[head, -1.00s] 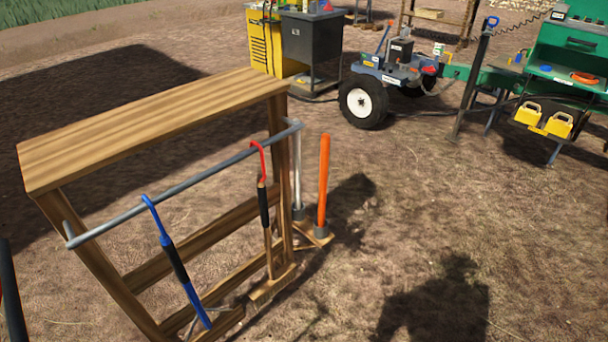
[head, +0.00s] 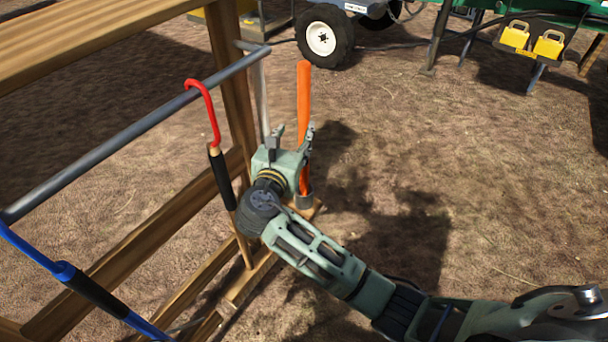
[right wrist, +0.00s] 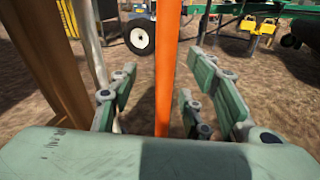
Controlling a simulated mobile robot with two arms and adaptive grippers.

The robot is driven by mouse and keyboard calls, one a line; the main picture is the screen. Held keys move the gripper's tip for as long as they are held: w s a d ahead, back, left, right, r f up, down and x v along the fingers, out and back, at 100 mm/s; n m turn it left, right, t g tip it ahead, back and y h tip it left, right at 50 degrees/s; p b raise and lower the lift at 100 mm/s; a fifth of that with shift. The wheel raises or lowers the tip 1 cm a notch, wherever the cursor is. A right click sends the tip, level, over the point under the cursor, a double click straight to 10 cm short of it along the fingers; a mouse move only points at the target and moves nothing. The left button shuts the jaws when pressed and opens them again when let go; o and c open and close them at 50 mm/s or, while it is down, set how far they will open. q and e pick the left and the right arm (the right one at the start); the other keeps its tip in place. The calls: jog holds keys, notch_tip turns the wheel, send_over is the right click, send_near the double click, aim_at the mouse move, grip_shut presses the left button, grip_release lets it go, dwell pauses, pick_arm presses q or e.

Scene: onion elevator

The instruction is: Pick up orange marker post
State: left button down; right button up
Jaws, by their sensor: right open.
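The orange marker post (head: 303,90) stands upright in a dark socket at the right end of the wooden rack's foot. Its middle is partly hidden behind my right gripper (head: 292,135) in the head view. In the right wrist view the post (right wrist: 168,60) rises between the spread fingers of my right gripper (right wrist: 155,95). The gripper is open, with a gap on both sides of the post. My left gripper is not in view.
The wooden rack (head: 110,32) with a grey rail (head: 130,133) stands on the left. A red hooked tool (head: 207,105) and a blue hooked tool (head: 65,272) hang from the rail. A pale post (head: 261,95) stands close left of the orange one. Open dirt lies to the right.

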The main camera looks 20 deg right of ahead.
aim_at(302, 106)
jog(key=shift+t+h, duration=0.4)
jog(key=shift+h, duration=0.3)
jog(key=r, duration=0.3)
jog(key=r+b, duration=0.1)
jog(key=r, duration=0.1)
jog(key=shift+s+d+r, duration=0.1)
jog(key=shift+s+d, duration=0.1)
jog(key=shift+d, duration=0.05)
jog(key=x, duration=0.3)
jog(key=shift+b, duration=0.3)
jog(key=b+x, duration=0.1)
jog(key=x, duration=0.3)
jog(key=shift+w, duration=0.15)
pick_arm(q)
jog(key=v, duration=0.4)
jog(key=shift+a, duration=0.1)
pick_arm(e)
jog(key=shift+c, duration=0.2)
jog(key=shift+a+f, duration=0.1)
jog(key=shift+f, duration=0.1)
grip_shut()
jog(key=shift+r, duration=0.1)
